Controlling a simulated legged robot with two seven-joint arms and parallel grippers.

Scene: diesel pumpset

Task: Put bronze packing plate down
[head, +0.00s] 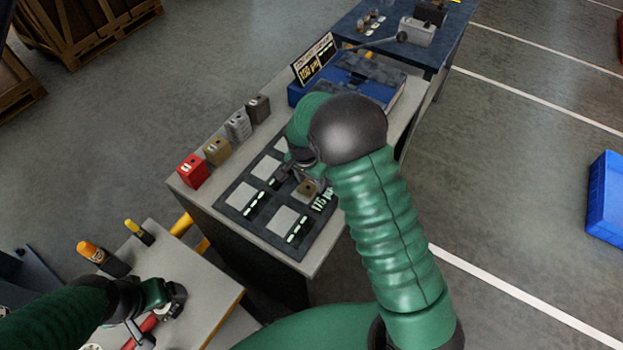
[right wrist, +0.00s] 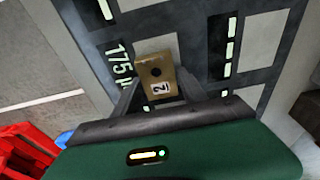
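The bronze packing plate (right wrist: 158,78) is a small tan block with a round hole and a label reading 2. In the right wrist view it sits between the two fingers of my right gripper (right wrist: 160,88), which look closed against its sides. In the head view the plate (head: 307,189) shows below my right gripper (head: 303,178), over the dark mat (head: 235,222) with pale grey squares, near the 175 marking. I cannot tell whether it touches the mat. My left gripper (head: 176,302) is over the near table, beside a red-handled tool (head: 145,328); its fingers are unclear.
Red (head: 192,171), tan (head: 217,151), grey (head: 238,126) and dark (head: 258,109) blocks line the table's left edge. A blue case (head: 365,80) and a sign (head: 314,60) stand behind the mat. A blue bin (head: 606,197) is on the floor at right.

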